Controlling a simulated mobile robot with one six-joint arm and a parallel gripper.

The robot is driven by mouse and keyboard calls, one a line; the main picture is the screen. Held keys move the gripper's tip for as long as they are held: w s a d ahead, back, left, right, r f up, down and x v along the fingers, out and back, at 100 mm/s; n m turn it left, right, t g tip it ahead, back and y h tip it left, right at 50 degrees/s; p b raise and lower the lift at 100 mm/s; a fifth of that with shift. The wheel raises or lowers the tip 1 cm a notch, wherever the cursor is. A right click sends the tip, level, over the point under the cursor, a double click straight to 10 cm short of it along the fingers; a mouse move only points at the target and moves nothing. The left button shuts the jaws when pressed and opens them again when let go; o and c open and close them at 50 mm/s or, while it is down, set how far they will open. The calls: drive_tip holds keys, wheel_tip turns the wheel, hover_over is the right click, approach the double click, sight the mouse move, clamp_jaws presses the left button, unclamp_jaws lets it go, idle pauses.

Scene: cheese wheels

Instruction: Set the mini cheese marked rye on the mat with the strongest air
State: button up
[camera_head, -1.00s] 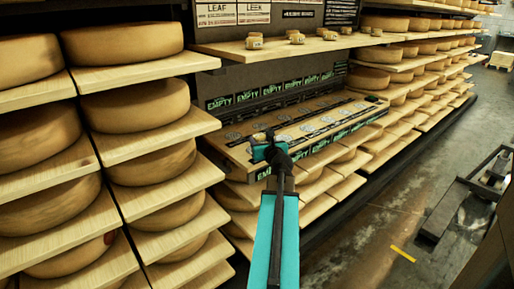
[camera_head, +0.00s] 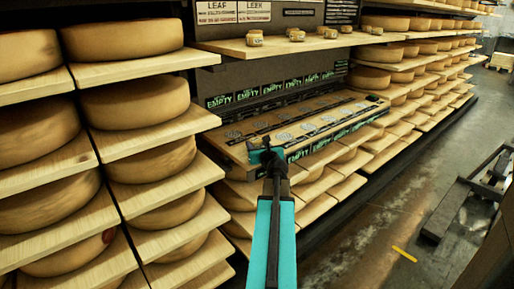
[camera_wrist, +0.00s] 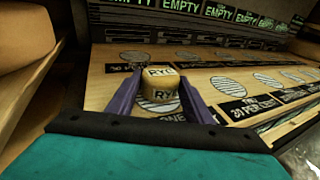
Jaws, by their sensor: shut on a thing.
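Another mat (camera_wrist: 228,85) lies to the right, with a label (camera_wrist: 250,106) reading "30 PERCENT". In the head view my gripper (camera_head: 263,152) is over the front left of the sloping board.
The board (camera_head: 345,110) carries two rows of mats with black label strips. Green EMPTY signs (camera_head: 245,96) line its back. Several small cheeses (camera_head: 297,35) stand on the shelf above. Large wheels on shelves (camera_head: 140,105) crowd the left side.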

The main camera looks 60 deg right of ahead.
idle(0.3)
drive_tip(key=o, duration=1.1)
drive_tip(key=shift+f, duration=0.1)
